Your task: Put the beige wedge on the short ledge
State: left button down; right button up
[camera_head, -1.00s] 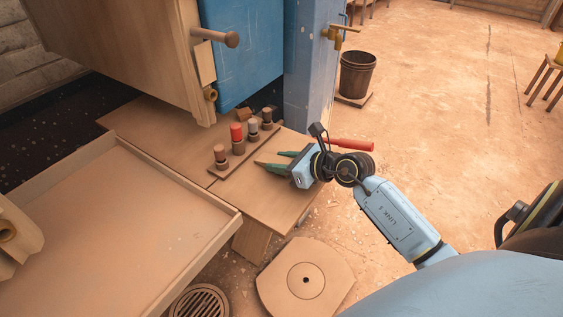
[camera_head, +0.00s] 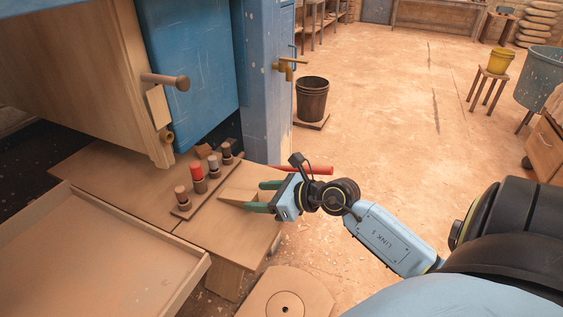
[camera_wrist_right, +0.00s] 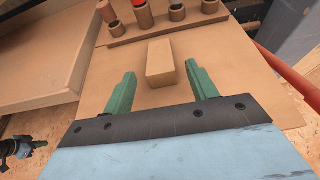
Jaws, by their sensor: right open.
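The beige wedge (camera_head: 238,195) lies on the wooden shelf (camera_head: 225,232), in front of the row of pegs. In the right wrist view the wedge (camera_wrist_right: 160,60) shows as a pale block between and just beyond the green fingertips, with a gap on each side. My right gripper (camera_head: 256,197) is open and low over the shelf, its fingers pointing left toward the wedge. The near finger partly covers the wedge in the head view. My left gripper does not show in the head view. I cannot tell which surface is the short ledge.
A rack (camera_head: 183,210) with several pegs stands just beyond the wedge. A wooden tray (camera_head: 198,278) lies to the left. A red bar (camera_head: 318,170) runs behind my right gripper. A dark bucket (camera_head: 312,98) stands on the floor.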

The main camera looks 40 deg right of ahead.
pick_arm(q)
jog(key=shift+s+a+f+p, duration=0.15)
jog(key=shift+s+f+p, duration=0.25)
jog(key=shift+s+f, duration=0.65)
pick_arm(e)
jog(key=v, duration=0.6)
jog(key=shift+s+r, duration=0.15)
jog(key=shift+s, duration=0.1)
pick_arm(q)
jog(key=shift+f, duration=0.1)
pick_arm(e)
jog(key=shift+d, duration=0.15)
